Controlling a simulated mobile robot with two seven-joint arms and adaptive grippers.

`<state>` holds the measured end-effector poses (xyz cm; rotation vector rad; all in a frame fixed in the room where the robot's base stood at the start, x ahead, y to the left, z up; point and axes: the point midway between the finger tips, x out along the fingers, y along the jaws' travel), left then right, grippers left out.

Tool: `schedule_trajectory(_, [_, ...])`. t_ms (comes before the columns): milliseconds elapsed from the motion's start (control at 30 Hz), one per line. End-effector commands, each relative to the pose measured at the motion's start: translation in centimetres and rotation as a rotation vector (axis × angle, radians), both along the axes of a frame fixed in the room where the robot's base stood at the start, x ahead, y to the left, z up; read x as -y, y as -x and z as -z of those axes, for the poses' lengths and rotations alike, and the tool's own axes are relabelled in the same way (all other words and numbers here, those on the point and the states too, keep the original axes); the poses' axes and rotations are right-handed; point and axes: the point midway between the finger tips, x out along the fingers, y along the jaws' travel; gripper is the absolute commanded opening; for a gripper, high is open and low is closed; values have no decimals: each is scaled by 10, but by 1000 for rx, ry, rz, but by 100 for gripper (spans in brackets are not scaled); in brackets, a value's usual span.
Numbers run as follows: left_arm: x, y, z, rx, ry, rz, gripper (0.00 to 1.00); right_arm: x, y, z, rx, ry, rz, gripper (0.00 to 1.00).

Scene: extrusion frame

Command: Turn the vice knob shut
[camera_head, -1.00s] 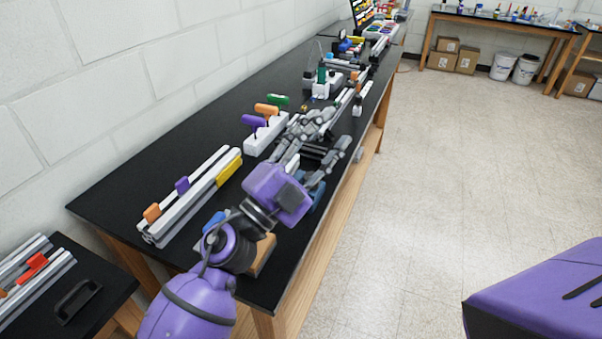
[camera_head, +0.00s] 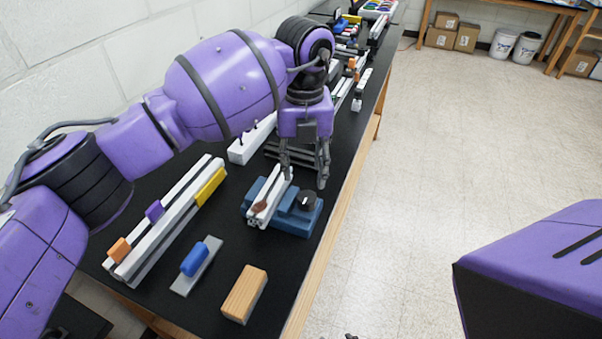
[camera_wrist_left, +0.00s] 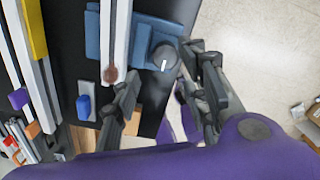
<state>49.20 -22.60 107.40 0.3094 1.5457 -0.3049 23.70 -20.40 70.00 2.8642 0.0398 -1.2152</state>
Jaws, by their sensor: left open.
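The blue vice (camera_head: 290,222) sits near the table's right edge in the head view, with a light extrusion bar (camera_head: 268,195) lying across it. Its round black knob (camera_head: 307,200) is on the right part of the vice. My left gripper (camera_head: 304,178) is open and empty, pointing down just behind the knob in this view. In the left wrist view the knob (camera_wrist_left: 163,57), with a white mark on its edge, shows between the open fingers (camera_wrist_left: 162,66). Whether a finger touches it I cannot tell. My right gripper is not in view.
A wooden block (camera_head: 244,294) and a blue-handled float (camera_head: 197,265) lie in front of the vice. Rails with orange, purple and yellow pieces (camera_head: 165,222) lie to the left. A white block (camera_head: 250,140) stands behind. Open floor lies right of the table.

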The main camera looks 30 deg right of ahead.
Motion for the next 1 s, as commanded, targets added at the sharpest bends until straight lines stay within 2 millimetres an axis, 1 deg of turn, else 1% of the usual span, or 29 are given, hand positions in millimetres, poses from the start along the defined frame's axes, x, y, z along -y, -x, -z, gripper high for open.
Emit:
schedule_trajectory(33, [-1,0,6,-2,-3,-1,41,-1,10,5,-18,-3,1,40])
schedule_trajectory(100, [-1,1,16,-5,-3,-1,41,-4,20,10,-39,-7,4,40])
schedule_trajectory(233, [-1,1,38,-6,0,0,41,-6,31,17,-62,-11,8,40])
schedule_trajectory(367, [0,1,57,-6,1,0,41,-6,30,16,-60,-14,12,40])
schedule_trajectory(500, [0,1,71,-4,1,2,41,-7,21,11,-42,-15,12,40])
schedule_trajectory(667, [0,1,76,-3,1,2,41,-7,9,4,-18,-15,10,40])
schedule_trajectory(833, [0,1,76,-3,2,2,41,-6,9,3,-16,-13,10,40])
schedule_trajectory(867, [0,1,76,-3,2,2,40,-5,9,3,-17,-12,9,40])
schedule_trajectory(1000, [0,1,76,-3,2,2,21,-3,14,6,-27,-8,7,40])
